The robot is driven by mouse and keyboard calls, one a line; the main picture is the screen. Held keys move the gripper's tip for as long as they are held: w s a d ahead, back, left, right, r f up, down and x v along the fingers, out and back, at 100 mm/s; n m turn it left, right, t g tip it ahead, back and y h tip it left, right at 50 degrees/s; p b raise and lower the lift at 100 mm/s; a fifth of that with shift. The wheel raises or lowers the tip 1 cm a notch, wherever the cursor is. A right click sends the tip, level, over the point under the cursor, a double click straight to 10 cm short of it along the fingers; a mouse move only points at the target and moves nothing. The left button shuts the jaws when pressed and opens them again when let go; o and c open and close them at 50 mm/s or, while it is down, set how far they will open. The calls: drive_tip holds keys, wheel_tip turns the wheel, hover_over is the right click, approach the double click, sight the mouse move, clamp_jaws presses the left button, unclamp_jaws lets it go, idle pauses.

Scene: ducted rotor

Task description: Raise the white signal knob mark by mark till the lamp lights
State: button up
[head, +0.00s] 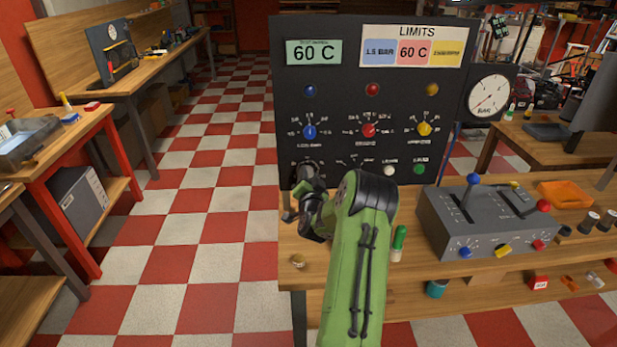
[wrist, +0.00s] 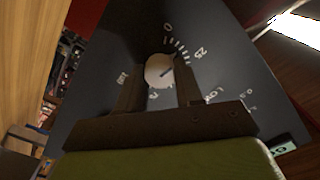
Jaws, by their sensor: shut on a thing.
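The white signal knob (wrist: 159,71) shows in the wrist view on a dark panel, between the two fingers of my gripper (wrist: 160,82). The fingers are shut on it, one on each side. Its pointer line is aimed among the tick marks between 0 and 25. In the head view my gripper (head: 306,185) is at the lower left of the black panel (head: 340,75) and hides the knob there. A white lamp or button (head: 389,171) on the panel's lower row looks pale; I cannot tell whether it is lit.
Blue (head: 309,131), red (head: 369,130) and yellow (head: 424,128) knobs sit above, with coloured lamps over them. A grey control box (head: 480,225) with levers stands on the bench at right. A green marker (head: 399,240) stands near my arm. A checkered floor lies open at left.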

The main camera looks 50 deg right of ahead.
drive_tip(key=shift+c, duration=0.5)
drive_tip(key=shift+m, duration=1.3)
drive_tip(key=o, duration=1)
drive_tip(key=shift+o, duration=0.2)
drive_tip(key=shift+a, duration=0.1)
drive_tip(key=b+v, duration=1)
drive_tip(key=v, duration=0.5)
drive_tip(key=shift+s+a+b, duration=0.2)
drive_tip(key=shift+s+b, duration=0.1)
drive_tip(key=shift+b, duration=0.1)
